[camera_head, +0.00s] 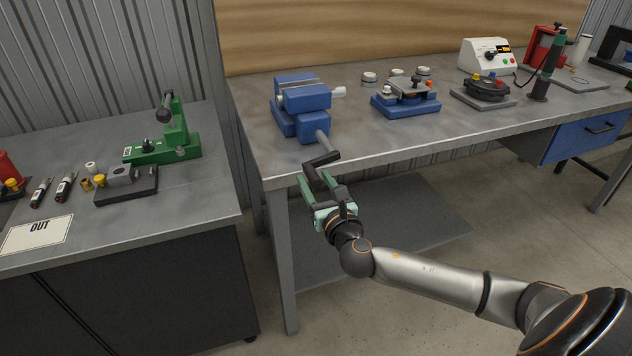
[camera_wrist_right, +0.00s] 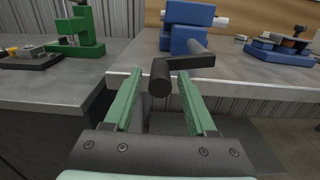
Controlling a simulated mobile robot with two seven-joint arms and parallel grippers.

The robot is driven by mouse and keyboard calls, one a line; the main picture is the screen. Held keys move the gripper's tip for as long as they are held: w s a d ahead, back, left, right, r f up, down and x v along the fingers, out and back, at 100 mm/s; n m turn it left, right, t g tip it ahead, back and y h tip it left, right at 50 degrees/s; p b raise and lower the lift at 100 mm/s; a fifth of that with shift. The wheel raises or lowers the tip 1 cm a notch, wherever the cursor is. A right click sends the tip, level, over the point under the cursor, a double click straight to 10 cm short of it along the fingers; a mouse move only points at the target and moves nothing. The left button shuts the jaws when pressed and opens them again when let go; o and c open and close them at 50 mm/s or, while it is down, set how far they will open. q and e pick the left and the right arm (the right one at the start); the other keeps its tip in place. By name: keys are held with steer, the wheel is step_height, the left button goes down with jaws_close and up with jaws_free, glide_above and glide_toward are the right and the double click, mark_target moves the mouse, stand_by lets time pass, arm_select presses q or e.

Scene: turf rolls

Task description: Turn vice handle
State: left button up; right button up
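The blue vice (camera_head: 302,100) stands on the left end of the grey workbench. A grey screw shaft juts from its front, with a black crank handle (camera_head: 321,161) at its end, past the bench's front edge. My right gripper (camera_head: 314,181) is at the handle, its green fingers apart. In the right wrist view the handle's round black grip (camera_wrist_right: 160,78) lies between the tips of the open fingers (camera_wrist_right: 157,88), with gaps on both sides. The vice (camera_wrist_right: 187,28) shows behind it. My left gripper is not in view.
The workbench (camera_head: 250,125) also holds a blue fixture (camera_head: 405,100), a black round device (camera_head: 486,88) and a white control box (camera_head: 487,55). On the left, a separate table (camera_head: 200,222) bears a green press (camera_head: 175,135). A lower shelf (camera_head: 430,215) lies under the workbench.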

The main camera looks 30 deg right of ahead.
jaws_close()
stand_by(1.2)
